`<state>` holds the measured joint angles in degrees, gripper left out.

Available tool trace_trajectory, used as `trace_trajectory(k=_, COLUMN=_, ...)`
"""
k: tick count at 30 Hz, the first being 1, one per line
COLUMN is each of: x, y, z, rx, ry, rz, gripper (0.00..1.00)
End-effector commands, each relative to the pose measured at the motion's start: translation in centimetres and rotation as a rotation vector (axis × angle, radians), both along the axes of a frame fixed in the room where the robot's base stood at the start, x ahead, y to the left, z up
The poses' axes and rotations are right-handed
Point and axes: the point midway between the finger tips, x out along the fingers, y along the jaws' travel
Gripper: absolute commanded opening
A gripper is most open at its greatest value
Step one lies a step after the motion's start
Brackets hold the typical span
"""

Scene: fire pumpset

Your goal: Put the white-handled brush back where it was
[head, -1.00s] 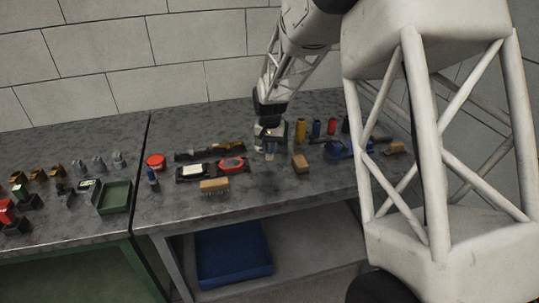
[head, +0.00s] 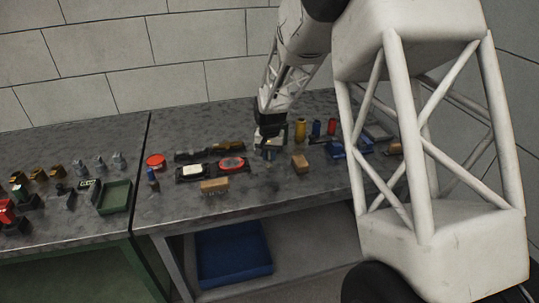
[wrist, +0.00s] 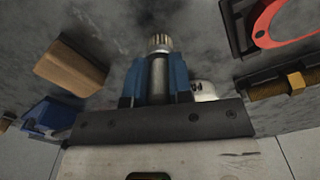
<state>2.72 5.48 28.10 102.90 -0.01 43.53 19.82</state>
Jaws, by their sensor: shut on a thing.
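My gripper (wrist: 155,85) has blue fingers and points down over the right-hand grey bench; it also shows in the head view (head: 269,153). It is shut on a narrow upright thing, which I take to be the white-handled brush (wrist: 159,44). In the wrist view this has a dark grey round body and a pale, ribbed end. A white rounded piece (wrist: 203,90) shows beside the right finger; I cannot tell whether it belongs to the held thing. My fingers hide most of the held thing. In the head view it is low over the bench; contact is unclear.
A wooden block (head: 300,164) stands close right of my gripper. A red-topped black holder (head: 232,164) is close left, beside a white-topped one (head: 191,171). Yellow (head: 300,130), blue and red cylinders stand behind right. A blue object (head: 338,150) lies right.

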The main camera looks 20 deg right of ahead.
Motion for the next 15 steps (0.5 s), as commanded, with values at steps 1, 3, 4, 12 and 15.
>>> trace_trajectory(k=1, x=0.00, y=0.00, z=-0.02, rx=0.000, ry=0.000, rz=0.000, gripper=0.00)
trace_trajectory(k=3, x=0.00, y=0.00, z=-0.16, rx=0.000, ry=0.000, rz=0.000, gripper=0.00)
trace_trajectory(k=4, x=0.00, y=0.00, z=-0.23, rx=0.000, ry=0.000, rz=0.000, gripper=0.00)
trace_trajectory(k=12, x=0.00, y=0.00, z=-0.27, rx=0.000, ry=0.000, rz=0.000, gripper=0.46)
trace_trajectory(k=15, x=0.00, y=0.00, z=-0.26, rx=0.000, ry=0.000, rz=0.000, gripper=0.46)
